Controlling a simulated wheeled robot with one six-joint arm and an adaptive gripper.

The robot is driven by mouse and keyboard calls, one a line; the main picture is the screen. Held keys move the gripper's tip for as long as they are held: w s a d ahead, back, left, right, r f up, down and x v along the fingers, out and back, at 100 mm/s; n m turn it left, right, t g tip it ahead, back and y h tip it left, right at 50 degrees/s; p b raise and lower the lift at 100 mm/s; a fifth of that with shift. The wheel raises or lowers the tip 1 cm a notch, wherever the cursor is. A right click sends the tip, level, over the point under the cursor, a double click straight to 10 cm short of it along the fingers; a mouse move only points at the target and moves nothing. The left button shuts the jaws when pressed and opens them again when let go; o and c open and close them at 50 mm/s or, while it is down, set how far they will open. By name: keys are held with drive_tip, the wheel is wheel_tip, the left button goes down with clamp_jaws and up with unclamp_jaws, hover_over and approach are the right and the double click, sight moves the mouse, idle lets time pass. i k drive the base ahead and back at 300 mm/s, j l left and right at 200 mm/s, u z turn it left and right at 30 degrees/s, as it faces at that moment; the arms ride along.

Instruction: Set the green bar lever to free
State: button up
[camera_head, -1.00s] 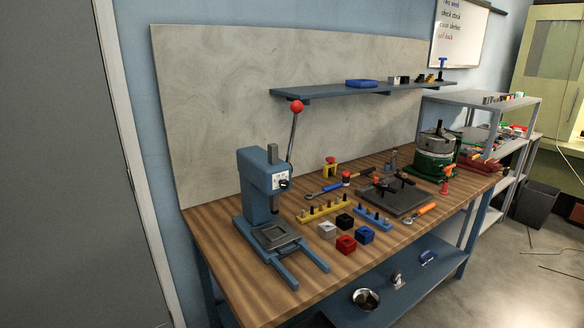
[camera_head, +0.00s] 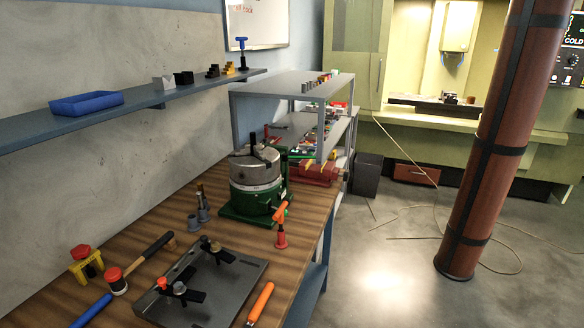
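A round grey chuck-like device (camera_head: 256,168) on a green base (camera_head: 238,211) stands near the far end of the wooden bench. A dark handle rises from its top. Another thin green bar (camera_head: 302,156) shows behind the device, by the shelving. I cannot tell which of these is the green bar lever, nor any lever's setting. My gripper is not in view.
A dark fixture plate (camera_head: 215,290) with clamps, an orange-handled tool (camera_head: 261,302) and a hammer (camera_head: 148,256) lie on the bench (camera_head: 190,250). A grey shelf rack (camera_head: 290,84) stands beyond it. A brown column (camera_head: 490,140) stands at right. Open floor lies between.

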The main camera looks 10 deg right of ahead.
sight(286, 157)
drive_tip(key=i+z, duration=0.1)
drive_tip(key=i, duration=0.15)
drive_tip(key=i+l, duration=0.4)
drive_tip(key=i+l+z, duration=0.1)
drive_tip(key=i+l, duration=0.25)
drive_tip(key=i, duration=0.25)
drive_tip(key=i+l, duration=0.35)
drive_tip(key=i, duration=0.15)
drive_tip(key=i+l+z, duration=0.1)
drive_tip(key=i+l, duration=0.25)
drive_tip(key=i, duration=0.15)
